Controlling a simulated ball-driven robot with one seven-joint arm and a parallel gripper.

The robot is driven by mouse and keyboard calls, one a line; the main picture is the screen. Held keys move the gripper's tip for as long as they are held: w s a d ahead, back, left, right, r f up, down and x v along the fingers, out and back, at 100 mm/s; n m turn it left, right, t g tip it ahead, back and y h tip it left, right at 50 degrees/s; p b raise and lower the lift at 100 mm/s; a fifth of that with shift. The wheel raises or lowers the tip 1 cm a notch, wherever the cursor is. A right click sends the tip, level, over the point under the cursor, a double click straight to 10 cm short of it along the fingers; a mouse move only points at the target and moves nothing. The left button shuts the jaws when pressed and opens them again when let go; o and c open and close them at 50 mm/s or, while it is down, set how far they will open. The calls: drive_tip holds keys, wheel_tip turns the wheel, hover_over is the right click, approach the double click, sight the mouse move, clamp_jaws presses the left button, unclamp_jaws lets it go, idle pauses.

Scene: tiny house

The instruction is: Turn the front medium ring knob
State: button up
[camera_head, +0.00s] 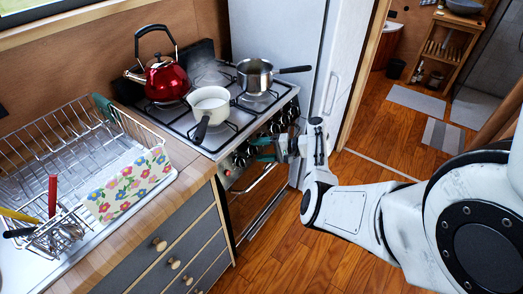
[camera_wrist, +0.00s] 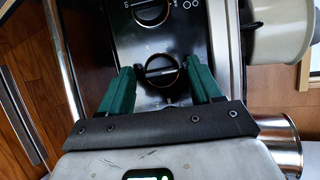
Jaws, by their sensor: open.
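The stove (camera_head: 208,138) stands against the counter in the head view, with a row of round knobs along its black front panel. My gripper (camera_head: 263,149) is at that panel, with its green fingers pointing at the knobs. In the wrist view my gripper (camera_wrist: 161,66) is open, with one finger on either side of a round black knob (camera_wrist: 162,72). I cannot tell whether the fingers touch it. Another knob (camera_wrist: 150,9) shows beyond the fingertips. I cannot read which ring each knob serves.
A white saucepan (camera_head: 210,104), a steel pot (camera_head: 255,76) and a red kettle (camera_head: 167,80) stand on the stove top. A dish rack (camera_head: 68,135) is on the counter at left. The fridge (camera_head: 280,40) stands behind the stove. The wooden floor (camera_head: 300,262) is clear.

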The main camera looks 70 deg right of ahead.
drive_tip(key=v, duration=1.1)
drive_tip(key=shift+w+f, duration=0.1)
